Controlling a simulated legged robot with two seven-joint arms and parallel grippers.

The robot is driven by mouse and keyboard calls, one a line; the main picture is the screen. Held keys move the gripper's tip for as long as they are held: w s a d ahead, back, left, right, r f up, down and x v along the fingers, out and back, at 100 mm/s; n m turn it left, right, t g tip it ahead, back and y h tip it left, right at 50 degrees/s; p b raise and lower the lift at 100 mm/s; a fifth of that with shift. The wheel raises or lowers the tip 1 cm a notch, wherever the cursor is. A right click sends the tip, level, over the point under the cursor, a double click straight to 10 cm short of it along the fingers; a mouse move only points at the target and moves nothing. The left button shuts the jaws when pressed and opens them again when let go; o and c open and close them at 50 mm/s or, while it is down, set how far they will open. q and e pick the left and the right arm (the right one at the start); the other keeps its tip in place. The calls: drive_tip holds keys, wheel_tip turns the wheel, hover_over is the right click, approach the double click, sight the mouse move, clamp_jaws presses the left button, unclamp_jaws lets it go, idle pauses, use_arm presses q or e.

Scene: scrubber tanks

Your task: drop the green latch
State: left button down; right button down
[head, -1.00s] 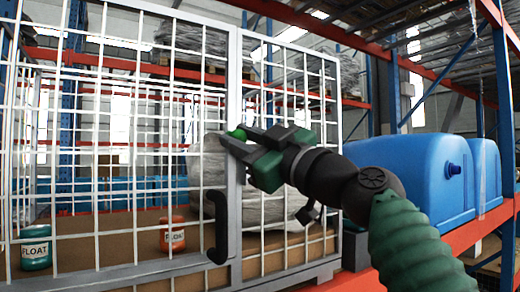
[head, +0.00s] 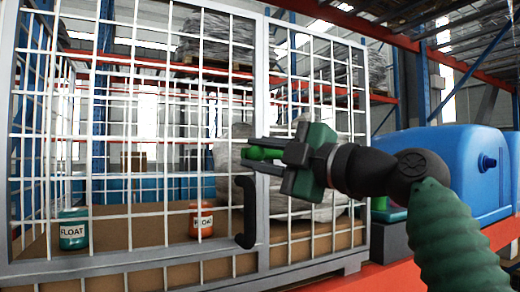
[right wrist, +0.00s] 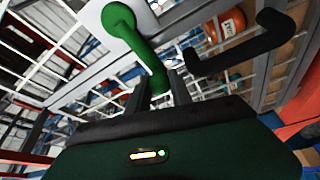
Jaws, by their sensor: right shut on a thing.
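The green latch (head: 262,153) is on the door post of the white wire cage, above the black handle (head: 246,212). In the right wrist view the latch (right wrist: 124,42) has a round end on a white plate and a green bar running down between my fingers. My right gripper (head: 258,156) is shut on this bar, and its fingers (right wrist: 160,88) lie on either side of it. The gripper partly hides the latch in the head view. My left gripper is not in view.
The cage door (head: 135,140) looks closed. Behind its mesh stand a green float can (head: 73,230) and an orange float can (head: 202,222). A blue tank (head: 440,165) on the red rack is at the right, behind my right arm.

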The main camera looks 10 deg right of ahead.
drive_tip(key=shift+w+f, duration=0.1)
drive_tip(key=shift+f, duration=0.1)
idle(0.3)
drive_tip(key=c, duration=1.5)
unclamp_jaws()
drive_tip(key=o, duration=0.4)
drive_tip(key=shift+w, duration=0.1)
drive_tip(key=shift+c, duration=0.2)
drive_tip(key=b+v, duration=0.6)
drive_tip(key=v, duration=1.1)
drive_tip(key=shift+w+a, duration=0.1)
drive_tip(key=shift+w, duration=0.05)
